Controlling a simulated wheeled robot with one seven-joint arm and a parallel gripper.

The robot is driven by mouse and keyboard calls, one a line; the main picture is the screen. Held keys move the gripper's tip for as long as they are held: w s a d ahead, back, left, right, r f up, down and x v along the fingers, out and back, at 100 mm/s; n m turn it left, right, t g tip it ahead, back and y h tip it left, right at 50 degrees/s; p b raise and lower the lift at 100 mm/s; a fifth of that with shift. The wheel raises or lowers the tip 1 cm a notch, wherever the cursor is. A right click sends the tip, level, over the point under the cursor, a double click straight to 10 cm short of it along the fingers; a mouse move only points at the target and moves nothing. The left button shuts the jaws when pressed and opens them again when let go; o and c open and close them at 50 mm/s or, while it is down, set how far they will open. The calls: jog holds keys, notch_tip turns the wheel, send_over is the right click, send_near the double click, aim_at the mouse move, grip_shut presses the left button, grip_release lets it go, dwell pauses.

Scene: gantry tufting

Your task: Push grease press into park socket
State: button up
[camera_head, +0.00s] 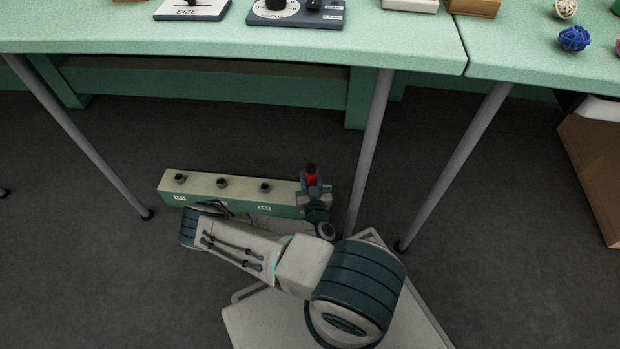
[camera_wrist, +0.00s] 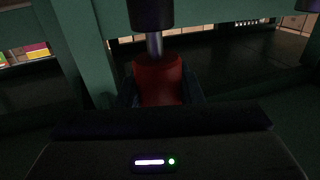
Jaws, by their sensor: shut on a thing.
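The grease press (camera_head: 311,178) is red with a black top and stands roughly upright at the right end of a low block. In the wrist view its red body (camera_wrist: 158,80) is close, with a grey rod and a dark cap above it. My gripper (camera_head: 313,190) is shut on the red body, with a finger on each side. The low block (camera_head: 215,203) has a beige top and a green front with small white labels. Three dark round fittings show along its top. The press's lower end and any park socket under it are hidden by my gripper.
A green table (camera_head: 240,38) stands above and behind the block. Slanted grey legs (camera_head: 368,150) come down close to the right of my gripper and farther left. A brown box (camera_head: 595,170) stands at the far right.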

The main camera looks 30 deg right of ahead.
aim_at(309, 165)
jog(key=shift+f+b, duration=0.85)
jog(key=shift+f, duration=0.25)
jog(key=o, duration=1.1)
jog(key=shift+o, duration=0.2)
notch_tip(309, 165, up, 3)
jog(key=shift+p, duration=1.15)
jog(key=r+p, duration=0.1)
jog(key=r, duration=0.1)
jog(key=r+p, duration=0.3)
jog(key=r, duration=0.1)
jog(key=shift+w+r+p, duration=0.1)
jog(key=shift+w+p, duration=0.15)
jog(key=shift+p, duration=0.15)
jog(key=w+a+r+n+y+p, duration=0.1)
jog(key=w+a+r, duration=0.1)
jog(key=r, duration=0.4)
jog(key=w+a+r+n+y, duration=0.1)
jog(key=w+a+r+y, duration=0.1)
jog(key=a+r, duration=0.3)
jog(key=w+a+r+n+t+y+p, duration=0.1)
jog(key=w+a+r, duration=0.3)
jog(key=r, duration=0.3)
jog(key=shift+w+r+y+p, duration=0.15)
jog(key=shift+y+p, duration=0.2)
jog(key=shift+y, duration=0.05)
